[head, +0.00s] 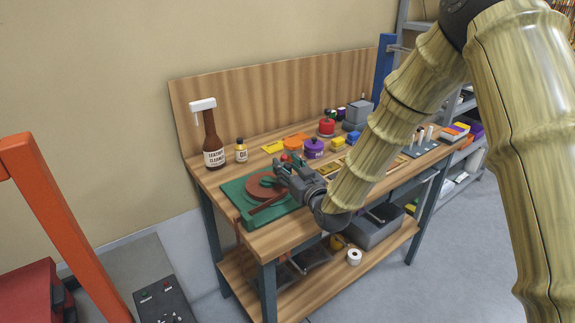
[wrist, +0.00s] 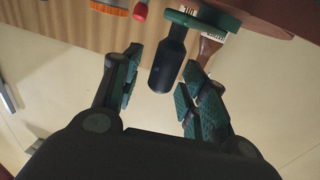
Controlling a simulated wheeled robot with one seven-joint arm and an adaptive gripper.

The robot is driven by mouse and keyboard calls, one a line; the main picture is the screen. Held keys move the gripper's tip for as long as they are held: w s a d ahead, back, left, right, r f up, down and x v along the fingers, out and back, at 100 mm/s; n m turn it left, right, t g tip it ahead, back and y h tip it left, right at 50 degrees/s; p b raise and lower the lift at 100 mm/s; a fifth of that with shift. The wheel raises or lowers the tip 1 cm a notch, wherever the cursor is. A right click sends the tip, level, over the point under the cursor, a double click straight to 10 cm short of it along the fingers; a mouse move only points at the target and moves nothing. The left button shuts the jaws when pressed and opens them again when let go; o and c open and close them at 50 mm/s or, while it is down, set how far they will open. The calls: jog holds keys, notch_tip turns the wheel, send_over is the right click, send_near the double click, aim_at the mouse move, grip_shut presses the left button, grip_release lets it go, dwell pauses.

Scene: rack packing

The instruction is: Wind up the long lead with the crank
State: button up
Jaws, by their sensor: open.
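The winder is a green base board (head: 236,196) with a red-brown reel (head: 263,186) on the bench's near left corner. A thin reddish-brown lead (head: 239,238) seems to hang over the bench's front edge. My gripper (head: 283,170) is at the reel's right side and covers part of it. In the wrist view, a dark crank handle (wrist: 168,62) sticks out from a green disc (wrist: 203,18). My open gripper (wrist: 160,70) has one finger on each side of the handle, with gaps showing. Whether the fingertips touch it elsewhere is unclear.
The wooden bench (head: 225,175) carries a brown spray bottle (head: 212,140) and an oil bottle (head: 241,150) at the back left. A purple pot (head: 313,148) and a red pot (head: 327,127) stand behind my gripper. A brush (wrist: 208,48) shows beyond the handle.

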jog(key=shift+w, duration=0.1)
grip_shut()
jog(key=shift+a+h, duration=0.1)
jog(key=shift+h, duration=0.2)
